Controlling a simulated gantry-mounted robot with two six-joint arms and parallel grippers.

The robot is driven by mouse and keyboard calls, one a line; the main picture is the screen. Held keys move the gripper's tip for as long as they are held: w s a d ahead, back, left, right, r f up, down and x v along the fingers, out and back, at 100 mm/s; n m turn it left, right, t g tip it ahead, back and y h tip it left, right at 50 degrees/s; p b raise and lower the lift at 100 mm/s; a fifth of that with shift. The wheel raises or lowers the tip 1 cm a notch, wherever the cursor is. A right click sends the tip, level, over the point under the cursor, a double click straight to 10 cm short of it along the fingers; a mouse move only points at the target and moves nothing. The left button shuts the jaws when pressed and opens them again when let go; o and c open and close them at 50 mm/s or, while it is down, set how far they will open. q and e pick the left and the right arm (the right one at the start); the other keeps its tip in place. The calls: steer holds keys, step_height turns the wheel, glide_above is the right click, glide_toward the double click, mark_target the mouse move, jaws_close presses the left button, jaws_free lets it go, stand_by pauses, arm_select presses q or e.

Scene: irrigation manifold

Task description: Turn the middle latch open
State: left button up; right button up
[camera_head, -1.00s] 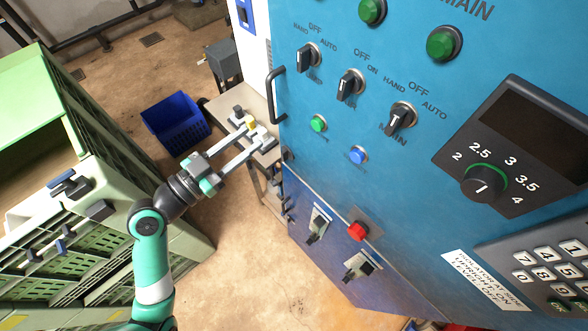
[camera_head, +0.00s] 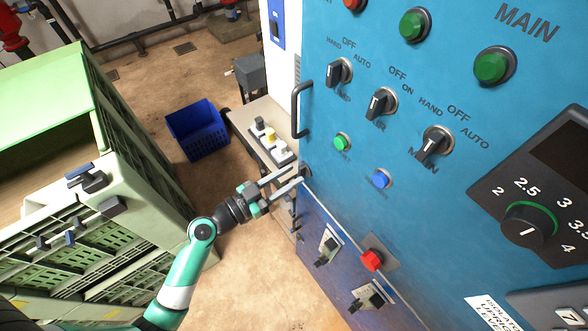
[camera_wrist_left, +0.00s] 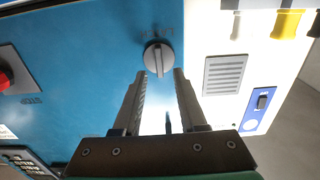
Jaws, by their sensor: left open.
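A round grey latch (camera_wrist_left: 158,57) with a raised bar handle sits on the blue cabinet face in the left wrist view. In the head view a small dark round piece (camera_head: 306,171) at the cabinet's left edge appears to be the same latch, partly hidden by the fingers. My left gripper (camera_head: 298,175) is open and empty, its fingers pointing at that edge. In the left wrist view its fingertips (camera_wrist_left: 160,73) lie either side of and just short of the latch; contact cannot be told. I cannot confirm this is the middle latch. My right gripper is out of view.
The blue cabinet (camera_head: 450,60) fills the right, with a black door handle (camera_head: 299,108) above my gripper. Several rotary switches and buttons project from it. A bench (camera_head: 240,118) with small blocks stands behind my gripper. A green crate stack (camera_head: 135,150) stands left of my arm.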

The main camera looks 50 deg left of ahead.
arm_select(q)
steer(key=shift+w+d, duration=0.1)
steer(key=shift+w, duration=0.8)
jaws_close()
